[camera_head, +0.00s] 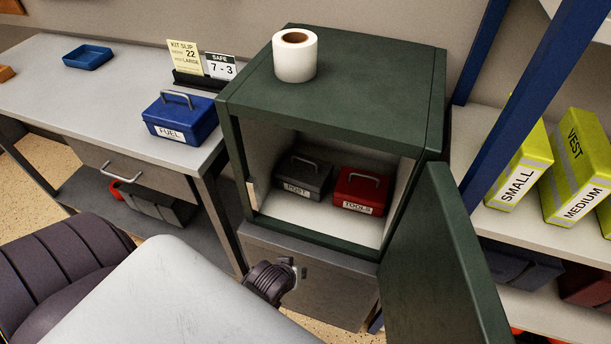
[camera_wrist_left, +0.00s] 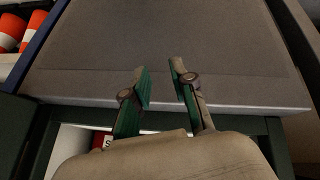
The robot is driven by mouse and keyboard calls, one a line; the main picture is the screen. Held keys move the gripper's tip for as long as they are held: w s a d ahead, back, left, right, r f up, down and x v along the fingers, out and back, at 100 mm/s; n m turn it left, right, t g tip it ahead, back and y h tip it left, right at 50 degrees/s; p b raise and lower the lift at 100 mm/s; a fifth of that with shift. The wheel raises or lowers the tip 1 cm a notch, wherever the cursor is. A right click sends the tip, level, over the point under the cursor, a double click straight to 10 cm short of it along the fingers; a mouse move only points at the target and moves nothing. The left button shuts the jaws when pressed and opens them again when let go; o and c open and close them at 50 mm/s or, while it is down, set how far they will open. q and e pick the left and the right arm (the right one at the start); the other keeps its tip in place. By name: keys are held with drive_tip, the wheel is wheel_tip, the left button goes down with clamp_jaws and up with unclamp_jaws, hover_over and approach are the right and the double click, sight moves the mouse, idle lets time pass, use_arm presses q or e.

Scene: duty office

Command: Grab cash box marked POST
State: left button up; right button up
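The grey cash box marked POST (camera_head: 304,178) sits inside the open dark green safe (camera_head: 375,85), left of a red cash box marked TOOLS (camera_head: 361,190). Its handle is on top and its label faces out. In the left wrist view my left gripper (camera_wrist_left: 159,68) has its two green-padded fingers apart, with nothing between them. They show against a grey surface, with the safe's opening and a bit of the red box (camera_wrist_left: 103,140) at the bottom. The POST box cannot be made out there. In the head view the left fingertips cannot be made out. My right gripper is not in view.
The safe door (camera_head: 445,265) stands open to the right. A paper roll (camera_head: 296,57) stands on the safe. A blue FUEL box (camera_head: 180,117) sits on the desk (camera_head: 50,95) to the left. Shelves on the right hold yellow vest packs (camera_head: 520,168).

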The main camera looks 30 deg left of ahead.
use_arm(q)
drive_tip(key=w+a+r+n+t, duration=0.1)
drive_tip(key=w+r+n, duration=0.1)
drive_tip(key=r, duration=0.1)
drive_tip(key=w+a+r+n+t+y, duration=0.1)
drive_tip(key=w+a+r+n, duration=0.1)
drive_tip(key=n, duration=0.1)
drive_tip(key=w+a+r+n+t, duration=0.1)
drive_tip(key=w+r+n, duration=0.2)
drive_tip(key=shift+w+a+r+t, duration=0.1)
drive_tip(key=shift+a+r+t, duration=0.2)
drive_tip(key=w+a+r+n+t+y, duration=0.35)
drive_tip(key=w+a+r+n, duration=0.2)
drive_tip(key=r+n, duration=0.35)
approach(304, 160)
drive_tip(key=a+x, duration=0.1)
drive_tip(key=x, duration=0.3)
drive_tip(key=shift+h, duration=0.35)
drive_tip(key=shift+d+b+x, duration=0.2)
drive_tip(key=shift+b+x, duration=0.05)
drive_tip(key=shift+x, duration=1.3)
drive_tip(key=shift+d+b+x, duration=0.15)
drive_tip(key=shift+b+x, duration=0.05)
drive_tip(key=shift+x, duration=1.35)
clamp_jaws()
